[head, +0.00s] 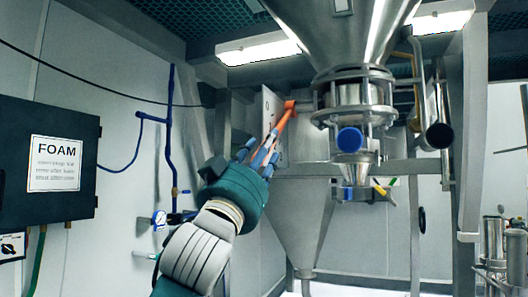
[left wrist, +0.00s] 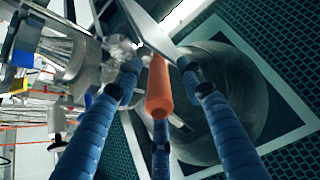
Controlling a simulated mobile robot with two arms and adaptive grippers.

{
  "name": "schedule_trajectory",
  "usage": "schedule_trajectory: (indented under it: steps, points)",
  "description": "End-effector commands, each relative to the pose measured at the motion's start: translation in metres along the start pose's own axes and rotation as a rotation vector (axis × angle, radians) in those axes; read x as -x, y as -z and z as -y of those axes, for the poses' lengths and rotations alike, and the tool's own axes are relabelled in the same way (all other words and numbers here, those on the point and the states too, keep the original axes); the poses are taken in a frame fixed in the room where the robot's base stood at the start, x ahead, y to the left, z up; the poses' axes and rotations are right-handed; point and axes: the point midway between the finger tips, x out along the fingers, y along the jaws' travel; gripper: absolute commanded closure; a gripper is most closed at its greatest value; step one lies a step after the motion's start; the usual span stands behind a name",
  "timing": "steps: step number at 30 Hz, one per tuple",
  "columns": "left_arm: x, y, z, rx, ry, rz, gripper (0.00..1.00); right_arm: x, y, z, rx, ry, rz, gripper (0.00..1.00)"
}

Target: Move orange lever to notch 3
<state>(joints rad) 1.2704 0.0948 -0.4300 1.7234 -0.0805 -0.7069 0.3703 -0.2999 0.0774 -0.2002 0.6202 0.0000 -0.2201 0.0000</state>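The orange lever (head: 284,119) slants down and left from its pivot in front of a pale upright plate (head: 267,103) with small dark marks, too small to read surely. My left gripper (head: 262,148) reaches up to the lever's lower end. In the left wrist view, the lever's orange grip (left wrist: 159,90) points between the three blue fingers of my left gripper (left wrist: 159,100). The fingers are spread, with gaps visible on both sides of the grip. Whether the lower finger touches it is unclear. My right gripper is not in view.
A steel hopper (head: 345,40) with a blue-capped valve section (head: 349,139) stands just right of the lever. A black FOAM box (head: 45,158) and blue pipes (head: 170,130) are on the left wall. A steel post (head: 473,130) stands at the right.

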Motion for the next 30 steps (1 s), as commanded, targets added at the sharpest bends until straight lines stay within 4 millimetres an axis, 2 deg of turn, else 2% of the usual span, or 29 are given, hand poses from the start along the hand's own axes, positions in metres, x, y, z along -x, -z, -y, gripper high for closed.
schedule_trajectory:
  steps: [8, 11, 21, 25, 30]
  points:
    - [0.007, -0.003, 0.000, 0.001, 0.000, 0.004, 0.61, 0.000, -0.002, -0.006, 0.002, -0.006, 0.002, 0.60]
    - [0.021, -0.002, -0.001, 0.002, -0.001, 0.003, 0.61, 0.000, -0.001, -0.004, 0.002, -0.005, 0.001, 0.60]
    - [0.093, -0.002, 0.000, 0.002, -0.001, 0.002, 0.61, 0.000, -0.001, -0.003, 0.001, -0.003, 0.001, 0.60]
    - [0.110, -0.001, 0.000, 0.000, 0.000, 0.002, 0.61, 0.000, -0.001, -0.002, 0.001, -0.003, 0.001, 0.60]
    - [0.120, -0.001, 0.000, 0.000, 0.001, 0.002, 0.61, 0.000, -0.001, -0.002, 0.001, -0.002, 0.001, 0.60]
